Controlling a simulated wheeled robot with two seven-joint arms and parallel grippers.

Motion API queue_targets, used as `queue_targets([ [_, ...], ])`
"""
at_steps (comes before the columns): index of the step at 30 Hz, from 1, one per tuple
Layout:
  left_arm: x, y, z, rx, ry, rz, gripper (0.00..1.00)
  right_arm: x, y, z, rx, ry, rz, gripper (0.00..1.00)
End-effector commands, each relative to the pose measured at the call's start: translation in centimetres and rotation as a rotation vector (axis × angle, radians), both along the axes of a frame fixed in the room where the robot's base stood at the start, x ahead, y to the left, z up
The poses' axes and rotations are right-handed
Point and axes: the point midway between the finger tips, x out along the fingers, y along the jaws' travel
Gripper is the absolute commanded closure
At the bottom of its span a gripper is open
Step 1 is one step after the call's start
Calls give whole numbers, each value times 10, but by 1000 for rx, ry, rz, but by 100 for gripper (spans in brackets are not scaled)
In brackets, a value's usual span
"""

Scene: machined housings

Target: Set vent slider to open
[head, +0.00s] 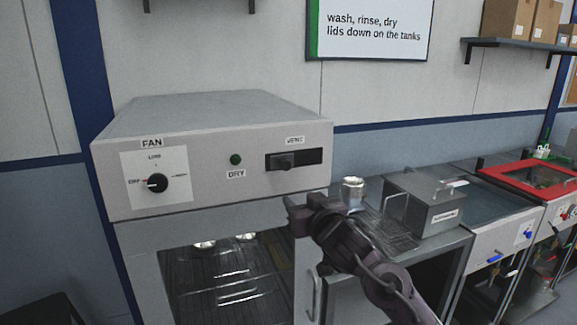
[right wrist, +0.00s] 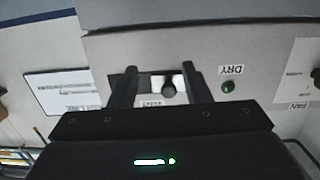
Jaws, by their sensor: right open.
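The vent slider's dark knob (head: 285,163) sits left of the middle of a dark slot (head: 309,157) under the vent label, on the front of a grey dryer housing (head: 220,190). My right gripper (head: 300,208) is below the slot, in front of the housing's lower edge. In the right wrist view, which is upside down, the open fingers of the right gripper (right wrist: 157,72) point toward the panel. The knob (right wrist: 169,88) shows between them, nearer the right finger. Nothing is held. My left gripper is not in view.
The fan dial (head: 157,183) and green dry lamp (head: 235,159) are left of the slot. A glass-fronted chamber (head: 225,280) is below. At right are a metal cup (head: 352,192), a lidded metal box (head: 424,203) and a red-framed tank (head: 530,175). Space before the panel is clear.

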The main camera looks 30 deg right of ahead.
Motion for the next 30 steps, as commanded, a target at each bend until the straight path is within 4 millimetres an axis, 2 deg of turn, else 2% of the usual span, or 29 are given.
queue_targets([
  [1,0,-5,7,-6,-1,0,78,-8,7,28,-10,-37,6,56],
  [3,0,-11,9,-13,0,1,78,-16,13,49,-14,-72,9,56],
  [6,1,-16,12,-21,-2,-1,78,-17,16,61,-17,-92,12,56],
  [21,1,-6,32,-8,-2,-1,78,48,0,63,-16,-94,12,56],
  [30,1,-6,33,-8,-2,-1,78,54,-1,60,-17,-93,13,56],
])
